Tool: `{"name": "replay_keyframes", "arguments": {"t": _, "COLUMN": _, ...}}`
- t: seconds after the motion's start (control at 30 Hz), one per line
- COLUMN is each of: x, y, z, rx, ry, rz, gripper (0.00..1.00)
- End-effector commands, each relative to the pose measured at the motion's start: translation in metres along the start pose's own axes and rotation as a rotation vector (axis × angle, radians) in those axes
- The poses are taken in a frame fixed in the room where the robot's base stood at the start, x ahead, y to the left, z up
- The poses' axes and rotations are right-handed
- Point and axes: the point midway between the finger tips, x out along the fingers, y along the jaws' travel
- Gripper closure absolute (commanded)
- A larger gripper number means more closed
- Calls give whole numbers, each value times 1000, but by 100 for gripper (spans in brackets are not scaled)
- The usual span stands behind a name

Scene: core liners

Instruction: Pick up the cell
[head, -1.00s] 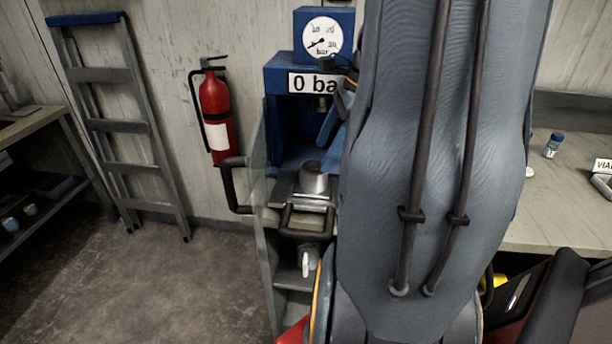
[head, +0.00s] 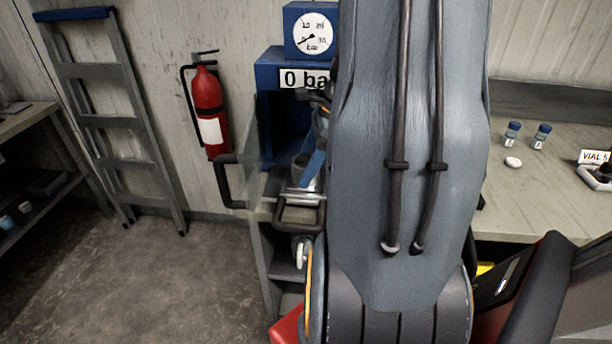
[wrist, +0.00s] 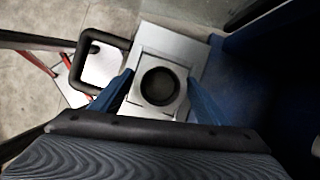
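The cell (wrist: 160,86) is a metal cylinder with a round dark opening, seen from above in the wrist view. It stands on a square metal plate (wrist: 150,38) in the blue press. In the head view the cell (head: 316,184) is mostly hidden behind my gripper and arm. My gripper (wrist: 160,76) is open, with one blue finger on each side of the cell. A gap shows between the fingers and the cell; I cannot tell how far down the fingertips reach. In the head view my gripper (head: 314,160) is in front of the press opening.
The blue press (head: 272,110) carries a gauge and a "0 bar" sign. Its clear door (head: 250,150) with a dark handle stands open to the left. A fire extinguisher (head: 209,112) and a ladder (head: 105,122) are farther left. The right bench (head: 540,200) holds vials.

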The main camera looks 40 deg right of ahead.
Motion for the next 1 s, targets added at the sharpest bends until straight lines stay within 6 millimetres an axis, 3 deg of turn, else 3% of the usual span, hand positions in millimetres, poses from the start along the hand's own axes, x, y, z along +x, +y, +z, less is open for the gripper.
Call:
{"name": "replay_keyframes", "arguments": {"t": 0.03, "x": 0, "y": 0, "z": 0, "rx": 0, "ry": 0, "rz": 0, "gripper": 42}}
{"name": "replay_keyframes", "arguments": {"t": 0.3, "x": 0, "y": 0, "z": 0, "rx": 0, "ry": 0, "rz": 0, "gripper": 87}}
{"name": "replay_keyframes", "arguments": {"t": 0.4, "x": 0, "y": 0, "z": 0, "rx": 0, "ry": 0, "rz": 0, "gripper": 100}}
{"name": "replay_keyframes", "arguments": {"t": 0.77, "x": -5, "y": -2, "z": 2, "rx": -1, "ry": -1, "rz": -4, "gripper": 100}}
{"name": "replay_keyframes", "arguments": {"t": 1.0, "x": -32, "y": -3, "z": 13, "rx": -3, "ry": 0, "rz": -9, "gripper": 100}}
